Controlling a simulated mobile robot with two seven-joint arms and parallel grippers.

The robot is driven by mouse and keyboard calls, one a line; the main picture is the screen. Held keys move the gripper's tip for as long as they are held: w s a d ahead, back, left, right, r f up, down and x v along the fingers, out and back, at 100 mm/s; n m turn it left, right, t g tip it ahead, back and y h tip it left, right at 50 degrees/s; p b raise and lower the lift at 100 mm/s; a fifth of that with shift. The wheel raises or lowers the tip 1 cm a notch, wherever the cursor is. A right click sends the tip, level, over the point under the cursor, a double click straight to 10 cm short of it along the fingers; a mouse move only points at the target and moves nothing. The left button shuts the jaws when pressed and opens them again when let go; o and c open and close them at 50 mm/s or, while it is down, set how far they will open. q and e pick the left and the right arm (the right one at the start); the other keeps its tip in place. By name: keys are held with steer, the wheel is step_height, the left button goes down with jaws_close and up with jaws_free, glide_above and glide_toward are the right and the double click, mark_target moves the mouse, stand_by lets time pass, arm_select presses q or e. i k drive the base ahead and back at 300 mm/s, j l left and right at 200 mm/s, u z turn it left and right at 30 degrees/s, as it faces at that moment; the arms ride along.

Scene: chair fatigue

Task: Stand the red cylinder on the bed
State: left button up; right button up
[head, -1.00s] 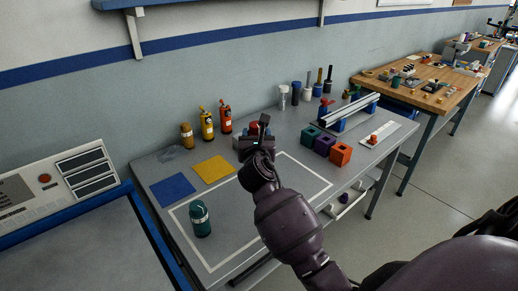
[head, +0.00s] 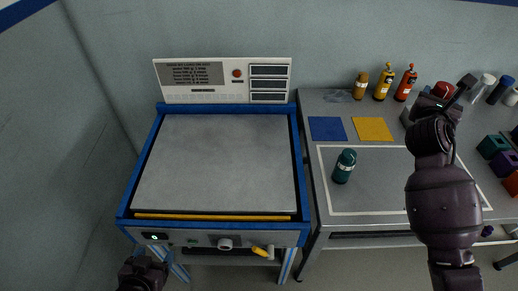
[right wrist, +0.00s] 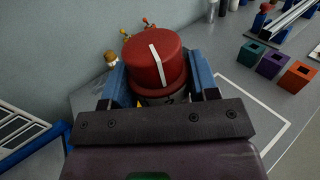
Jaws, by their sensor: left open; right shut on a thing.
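The bed (head: 215,165) is a bare flat grey plate in a blue frame, left of the table in the head view. My right gripper (head: 440,98) is over the back of the table, right of the yellow square. It is shut on the red cylinder (head: 444,89), which is partly hidden in the head view. In the right wrist view, the red cylinder (right wrist: 153,62) shows a rounded top with a white stripe, between the blue fingers of my right gripper (right wrist: 158,85). My left gripper (head: 142,273) is low at the bottom left, in front of the bed's frame, open and empty.
A dark green cylinder (head: 344,166) stands on the table inside a white outline. Blue (head: 327,129) and yellow (head: 373,129) squares lie behind it. Several bottles (head: 382,83) stand along the wall. A control panel (head: 224,80) rises behind the bed. Coloured blocks (head: 492,147) sit far right.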

mark_target(248, 154)
steer(key=j+u, duration=0.25)
steer(key=j, duration=0.4)
steer(key=i+j+u, duration=0.1)
steer(key=j+u, duration=0.15)
steer(key=j, duration=0.4)
